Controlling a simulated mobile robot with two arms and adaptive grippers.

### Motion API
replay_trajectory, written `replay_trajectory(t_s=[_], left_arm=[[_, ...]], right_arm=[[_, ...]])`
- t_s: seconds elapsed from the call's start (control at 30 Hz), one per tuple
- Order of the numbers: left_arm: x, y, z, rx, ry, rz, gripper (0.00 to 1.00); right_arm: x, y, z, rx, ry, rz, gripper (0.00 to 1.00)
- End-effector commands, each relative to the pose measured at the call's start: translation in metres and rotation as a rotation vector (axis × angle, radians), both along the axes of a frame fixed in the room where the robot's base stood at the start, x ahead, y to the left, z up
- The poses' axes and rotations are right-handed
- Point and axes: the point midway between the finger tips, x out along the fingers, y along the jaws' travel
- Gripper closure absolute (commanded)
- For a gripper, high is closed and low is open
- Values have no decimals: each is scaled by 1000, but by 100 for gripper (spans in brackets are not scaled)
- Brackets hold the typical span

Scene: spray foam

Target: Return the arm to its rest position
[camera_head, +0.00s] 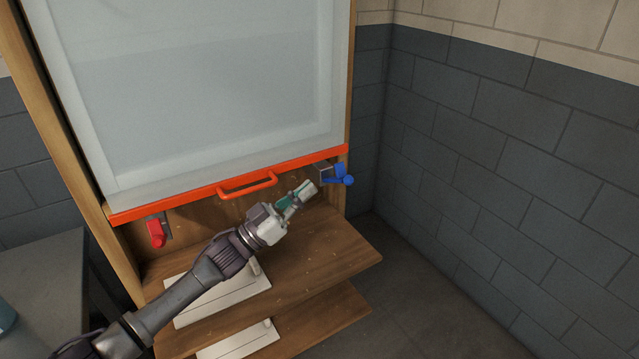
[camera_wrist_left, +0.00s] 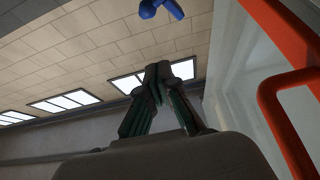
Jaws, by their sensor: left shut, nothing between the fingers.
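My left gripper (camera_head: 306,189) reaches in from the lower left over the wooden shelf. Its fingers are together and empty, also in the left wrist view (camera_wrist_left: 158,72). Its tips are just left of a blue lever (camera_head: 341,175) on the cabinet frame, apart from it as far as I can tell. The blue lever also shows at the top of the left wrist view (camera_wrist_left: 161,8). My right gripper is not in view.
A red-edged glass sash (camera_head: 210,95) with a red handle (camera_head: 247,185) is above my arm. A red lever (camera_head: 156,232) is at left. White panels (camera_head: 222,300) lie on the wooden shelf (camera_head: 330,250). A grey table (camera_head: 40,270) stands left; a brick wall (camera_head: 510,150) is right.

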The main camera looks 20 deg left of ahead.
Motion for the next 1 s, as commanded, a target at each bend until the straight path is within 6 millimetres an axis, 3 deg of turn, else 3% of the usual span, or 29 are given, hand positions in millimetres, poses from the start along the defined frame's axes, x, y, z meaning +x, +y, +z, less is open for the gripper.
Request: replay_trajectory(t_s=[0.3,0.37,0.53,0.67,0.8,1.0], left_arm=[[-5,-3,-13,5,37,29,100],[-6,-10,-27,15,88,68,100],[-25,-37,-92,101,355,248,100],[-65,-47,-148,219,619,373,100],[-128,-50,-196,367,907,449,100],[-205,-47,-228,522,1191,466,100]], right_arm=[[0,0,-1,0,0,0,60],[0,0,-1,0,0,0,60],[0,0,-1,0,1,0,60],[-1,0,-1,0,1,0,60],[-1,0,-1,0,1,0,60],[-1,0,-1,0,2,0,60]])
